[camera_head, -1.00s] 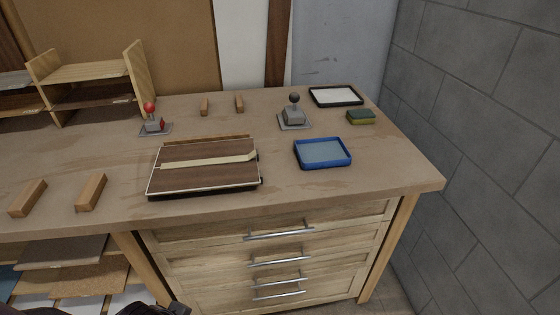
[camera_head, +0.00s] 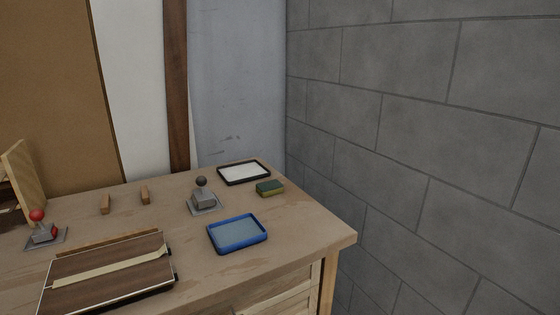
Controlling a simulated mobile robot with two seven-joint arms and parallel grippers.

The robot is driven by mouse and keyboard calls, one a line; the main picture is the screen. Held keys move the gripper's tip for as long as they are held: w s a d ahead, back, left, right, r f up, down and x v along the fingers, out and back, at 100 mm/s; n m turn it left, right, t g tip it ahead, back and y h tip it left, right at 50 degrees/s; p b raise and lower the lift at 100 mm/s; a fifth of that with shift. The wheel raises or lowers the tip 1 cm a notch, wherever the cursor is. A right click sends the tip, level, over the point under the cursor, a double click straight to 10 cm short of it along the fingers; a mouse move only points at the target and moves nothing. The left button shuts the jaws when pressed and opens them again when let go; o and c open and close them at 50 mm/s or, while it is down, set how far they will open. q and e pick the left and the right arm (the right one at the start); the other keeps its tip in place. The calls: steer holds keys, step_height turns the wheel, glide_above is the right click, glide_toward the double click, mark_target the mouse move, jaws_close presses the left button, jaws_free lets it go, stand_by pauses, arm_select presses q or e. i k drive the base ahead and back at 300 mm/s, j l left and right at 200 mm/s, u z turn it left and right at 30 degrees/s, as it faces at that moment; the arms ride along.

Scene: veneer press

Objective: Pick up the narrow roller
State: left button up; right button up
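I cannot make out a narrow roller anywhere in this view. A brown veneer panel (camera_head: 75,290) lies at the lower left of the workbench (camera_head: 290,250), with a pale strip (camera_head: 110,265) across it. Neither of my grippers is in view.
A blue tray (camera_head: 238,234) and a black-rimmed tray with a white inside (camera_head: 243,173) lie on the bench. A green and yellow sponge (camera_head: 270,188), a dark-knobbed device (camera_head: 203,198), a red-knobbed device (camera_head: 42,232) and two wooden blocks (camera_head: 105,204) stand nearby. A grey block wall (camera_head: 430,130) is at the right.

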mark_target(41, 233)
steer(key=u, duration=1.5)
steer(key=j+u, duration=0.1)
steer(key=i+j, duration=0.05)
